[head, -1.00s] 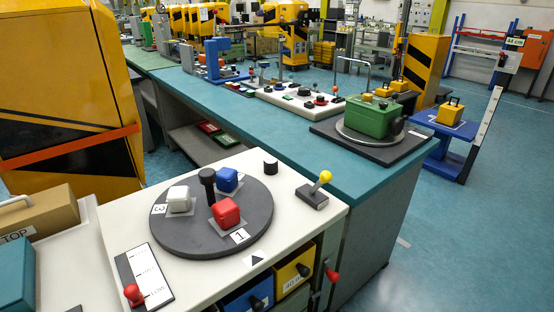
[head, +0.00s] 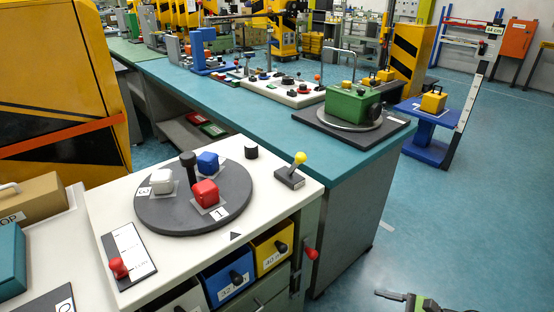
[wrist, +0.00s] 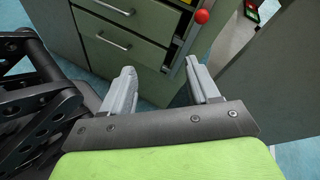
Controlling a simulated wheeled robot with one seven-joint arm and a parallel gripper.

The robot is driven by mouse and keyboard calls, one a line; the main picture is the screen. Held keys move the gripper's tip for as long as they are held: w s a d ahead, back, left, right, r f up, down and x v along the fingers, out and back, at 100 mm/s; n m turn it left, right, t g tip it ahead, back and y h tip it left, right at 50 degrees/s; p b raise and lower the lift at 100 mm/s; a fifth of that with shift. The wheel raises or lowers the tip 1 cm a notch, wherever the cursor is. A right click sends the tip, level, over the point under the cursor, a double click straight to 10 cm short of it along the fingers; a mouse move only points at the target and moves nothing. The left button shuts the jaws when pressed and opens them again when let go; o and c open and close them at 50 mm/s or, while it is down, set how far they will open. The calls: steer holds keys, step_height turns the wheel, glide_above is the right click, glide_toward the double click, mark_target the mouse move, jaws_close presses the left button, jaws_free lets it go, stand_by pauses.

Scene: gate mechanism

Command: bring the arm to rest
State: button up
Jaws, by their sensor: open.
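My gripper (wrist: 163,92) is open and empty in the wrist view, its two grey fingers spread well apart. Beyond the fingers is the front of a grey-green drawer cabinet (wrist: 120,45), with a red ball knob (wrist: 202,17) above the right finger. In the head view, part of my gripper (head: 390,295) shows at the bottom edge, over the blue floor and right of the cabinet. Most of my arm is out of that view.
A white-topped cabinet (head: 105,215) carries a dark turntable (head: 165,215) with red, white and blue blocks. A red-tipped lever (head: 310,253) sticks out at its right side. A teal bench (head: 240,110) stands behind. The floor (head: 450,220) at right is open.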

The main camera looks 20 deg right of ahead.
steer(key=w+a+r+n+g+h, duration=0.3)
steer(key=a+r+n+g, duration=0.2)
steer(key=a+r+n, duration=0.4)
steer(key=w+a+r+n+g+h, duration=0.2)
steer(key=a+r+n+g+h, duration=0.2)
steer(key=a+r+n, duration=0.5)
steer(key=s+a+r+n+t+h, duration=0.25)
steer(key=s+a+r+n, duration=0.25)
steer(key=s+a+r, duration=0.4)
step_height(320, 180, up, 17)
steer(key=s+p, duration=0.1)
steer(key=p, duration=1.5)
steer(key=shift+s+d+t, duration=0.2)
steer(key=shift+d+t, duration=0.25)
steer(key=shift+y, duration=0.25)
